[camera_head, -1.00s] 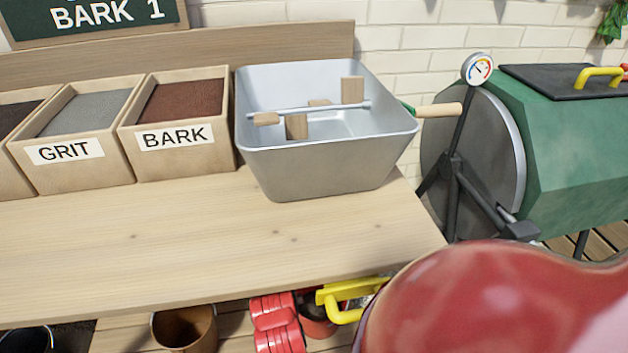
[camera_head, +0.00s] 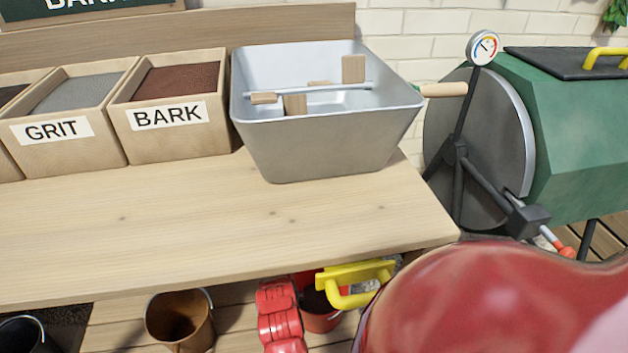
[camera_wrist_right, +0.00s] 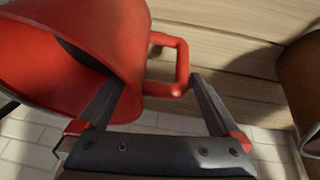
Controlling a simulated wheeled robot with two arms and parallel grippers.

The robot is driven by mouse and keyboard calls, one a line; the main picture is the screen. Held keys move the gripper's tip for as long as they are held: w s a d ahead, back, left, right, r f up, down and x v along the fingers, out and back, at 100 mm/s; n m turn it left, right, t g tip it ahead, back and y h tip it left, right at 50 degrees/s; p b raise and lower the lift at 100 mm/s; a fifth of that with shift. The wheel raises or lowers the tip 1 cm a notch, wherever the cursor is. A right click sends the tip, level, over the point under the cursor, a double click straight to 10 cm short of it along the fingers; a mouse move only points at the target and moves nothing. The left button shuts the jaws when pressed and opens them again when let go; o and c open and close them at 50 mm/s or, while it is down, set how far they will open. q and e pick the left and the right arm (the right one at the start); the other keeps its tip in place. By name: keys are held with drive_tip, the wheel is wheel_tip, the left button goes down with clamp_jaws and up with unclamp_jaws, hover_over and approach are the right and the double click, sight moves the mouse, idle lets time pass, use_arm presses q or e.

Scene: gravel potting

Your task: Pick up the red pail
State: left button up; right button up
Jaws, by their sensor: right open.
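My left gripper is not in view.
A brown pail (camera_head: 180,322) stands left of the red one. The bench (camera_head: 200,235) overhangs both. A metal tub (camera_head: 320,150) and the GRIT (camera_head: 60,115) and BARK (camera_head: 175,105) bins stand on it. A green drum (camera_head: 580,150) is at right.

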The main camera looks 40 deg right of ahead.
clamp_jaws()
idle(0.3)
drive_tip(key=shift+r, duration=0.1)
